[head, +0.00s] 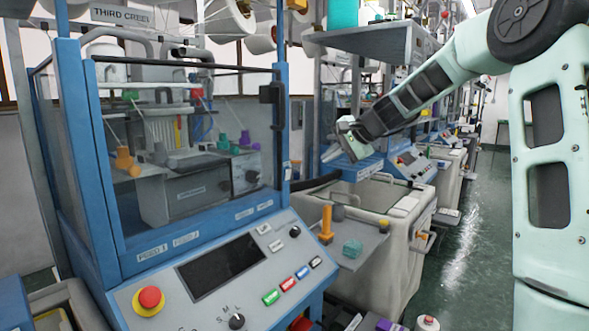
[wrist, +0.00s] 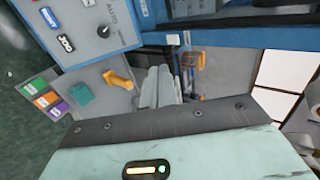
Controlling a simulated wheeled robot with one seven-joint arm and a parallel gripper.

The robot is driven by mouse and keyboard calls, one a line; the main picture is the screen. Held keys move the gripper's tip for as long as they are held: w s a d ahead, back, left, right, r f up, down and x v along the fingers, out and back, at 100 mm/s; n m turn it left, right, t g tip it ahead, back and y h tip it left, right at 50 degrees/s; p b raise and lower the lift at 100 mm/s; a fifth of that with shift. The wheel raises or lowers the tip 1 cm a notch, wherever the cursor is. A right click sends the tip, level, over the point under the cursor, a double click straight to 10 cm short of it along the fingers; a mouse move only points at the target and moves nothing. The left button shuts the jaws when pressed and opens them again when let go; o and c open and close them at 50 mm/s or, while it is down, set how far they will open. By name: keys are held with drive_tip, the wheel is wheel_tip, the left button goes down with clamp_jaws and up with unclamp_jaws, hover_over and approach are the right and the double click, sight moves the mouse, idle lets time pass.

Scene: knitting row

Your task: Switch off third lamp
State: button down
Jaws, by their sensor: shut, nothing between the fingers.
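No lamp that I can single out as the third one shows in either view. A sign beginning "THIRD" (head: 120,16) is on top of the nearest blue-framed machine. That machine's control panel (head: 215,280) has a dark screen, a red stop button (head: 149,298), a black knob (head: 236,321) and several coloured buttons. My gripper (head: 330,155) is shut and empty, held out beyond the machine's right side, apart from the panel. In the wrist view its grey fingers (wrist: 158,84) lie together, with an orange-yellow handle (wrist: 118,80) to their left.
A grey side shelf (head: 362,240) carries an orange peg (head: 326,225) and a teal block (head: 352,248). A pale bin (head: 385,205) stands behind it. More machines line the row. The green floor aisle (head: 470,235) is open between the bins and my arm.

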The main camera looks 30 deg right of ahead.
drive_tip(key=shift+w+f, duration=0.1)
drive_tip(key=p, duration=0.5)
approach(287, 174)
drive_tip(key=f+x, duration=0.1)
drive_tip(key=x, duration=0.4)
drive_tip(key=shift+w+a+r, duration=0.1)
drive_tip(key=shift+w+r, duration=0.15)
drive_tip(key=shift+w, duration=0.05)
drive_tip(key=shift+p, duration=0.3)
